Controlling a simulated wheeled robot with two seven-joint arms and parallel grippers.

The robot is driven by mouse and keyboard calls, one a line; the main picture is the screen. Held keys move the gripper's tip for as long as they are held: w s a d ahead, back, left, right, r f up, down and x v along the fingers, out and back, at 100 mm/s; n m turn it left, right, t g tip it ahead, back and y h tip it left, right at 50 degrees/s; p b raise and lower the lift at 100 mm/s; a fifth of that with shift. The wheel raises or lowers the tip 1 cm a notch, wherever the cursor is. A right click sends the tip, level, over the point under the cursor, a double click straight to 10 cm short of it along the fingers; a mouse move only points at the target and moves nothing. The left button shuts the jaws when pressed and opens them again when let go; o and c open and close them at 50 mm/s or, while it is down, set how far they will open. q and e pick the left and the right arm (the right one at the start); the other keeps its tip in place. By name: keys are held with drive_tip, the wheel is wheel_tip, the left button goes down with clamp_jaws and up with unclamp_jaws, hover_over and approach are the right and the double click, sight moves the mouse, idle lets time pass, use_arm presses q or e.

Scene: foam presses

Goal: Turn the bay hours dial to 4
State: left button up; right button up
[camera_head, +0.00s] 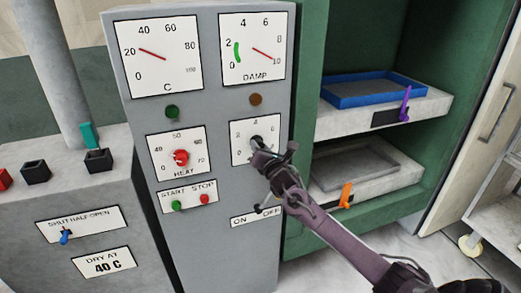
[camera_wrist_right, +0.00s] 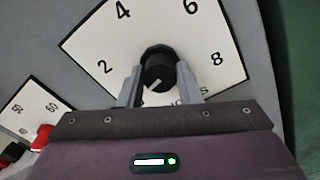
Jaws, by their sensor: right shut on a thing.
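The bay hours dial (camera_head: 237,153) is a white plate with a black knob on the grey cabinet front, below the DAMP gauge. In the right wrist view the dial plate (camera_wrist_right: 88,45) shows 2, 4, 6 and 8; its lower part is hidden by my gripper. The black knob (camera_wrist_right: 158,66) has a pale mark pointing to the lower left, below the 2, toward the hidden 0 side. My right gripper (camera_head: 258,147) is shut on this knob, with one finger on each side in the right wrist view (camera_wrist_right: 159,84). My left gripper is not in view.
The red HEAT knob (camera_head: 181,158) sits left of the dial. START (camera_head: 176,205) and STOP (camera_head: 204,199) buttons and an ON/OFF switch plate (camera_head: 240,221) are below. The green press with a blue tray (camera_head: 375,99) stands to the right.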

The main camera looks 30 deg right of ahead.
drive_tip(key=shift+m+b, duration=0.5)
drive_tip(key=shift+m, duration=9.5)
drive_tip(key=shift+f, duration=0.1)
drive_tip(key=o, duration=1)
drive_tip(key=shift+c, duration=0.2)
drive_tip(key=b+v, duration=0.2)
drive_tip(key=v, duration=0.5)
drive_tip(key=shift+s, duration=0.4)
